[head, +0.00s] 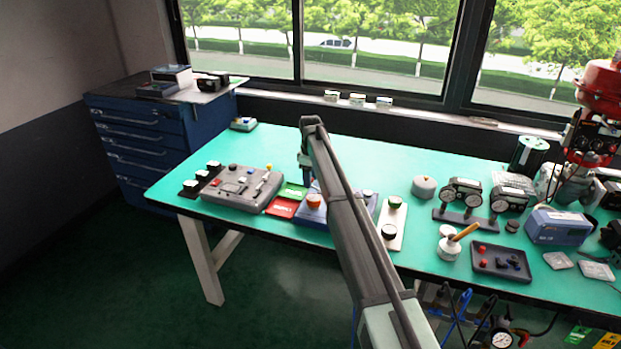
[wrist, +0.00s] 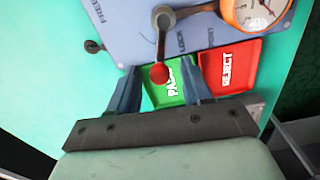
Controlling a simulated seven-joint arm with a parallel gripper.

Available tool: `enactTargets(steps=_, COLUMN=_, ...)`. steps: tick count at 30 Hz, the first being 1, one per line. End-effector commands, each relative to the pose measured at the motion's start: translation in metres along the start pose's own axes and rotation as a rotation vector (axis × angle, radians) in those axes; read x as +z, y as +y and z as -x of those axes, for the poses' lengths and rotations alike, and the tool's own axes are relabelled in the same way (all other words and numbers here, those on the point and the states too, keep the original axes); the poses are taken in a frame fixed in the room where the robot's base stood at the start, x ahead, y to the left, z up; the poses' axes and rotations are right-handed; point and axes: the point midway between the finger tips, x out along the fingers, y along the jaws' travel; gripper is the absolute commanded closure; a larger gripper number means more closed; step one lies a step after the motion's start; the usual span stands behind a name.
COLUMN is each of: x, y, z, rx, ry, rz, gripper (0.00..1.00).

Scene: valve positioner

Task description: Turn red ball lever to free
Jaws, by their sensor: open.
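The red ball (wrist: 159,74) sits at the end of a grey lever (wrist: 161,42) in the wrist view. The lever pivots on a blue-grey panel (wrist: 125,30) printed FREE at its left corner and LOCK to the right of the lever. The ball end lies nearer LOCK than FREE. My gripper (wrist: 163,70) is open, its two fingers on either side of the ball with gaps visible. Whether the ball is at fingertip height is unclear. In the head view, my arm hides the lever and ball; part of the blue panel (head: 312,222) shows.
An orange-rimmed gauge (wrist: 255,8) stands on the panel right of the lever. A green PASS tray (wrist: 168,88) and a red REJECT tray (wrist: 228,68) lie beside the panel. A grey control box (head: 232,188) is left and a white strip with knobs (head: 393,217) right.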

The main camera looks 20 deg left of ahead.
Motion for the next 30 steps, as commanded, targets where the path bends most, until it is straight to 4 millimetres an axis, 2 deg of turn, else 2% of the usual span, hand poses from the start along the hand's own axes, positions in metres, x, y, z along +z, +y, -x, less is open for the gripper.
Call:
enactTargets(steps=8, x=0.0000, y=0.0000, z=-0.0010, rx=0.000, ry=0.000, rz=0.000, gripper=0.51)
enactTargets(steps=24, x=0.0000, y=0.0000, z=-0.0008, rx=0.000, ry=0.000, rz=0.000, gripper=1.00)
enactTargets(steps=30, x=0.0000, y=0.0004, z=-0.0008, rx=0.000, ry=0.000, rz=-0.005, gripper=1.00)
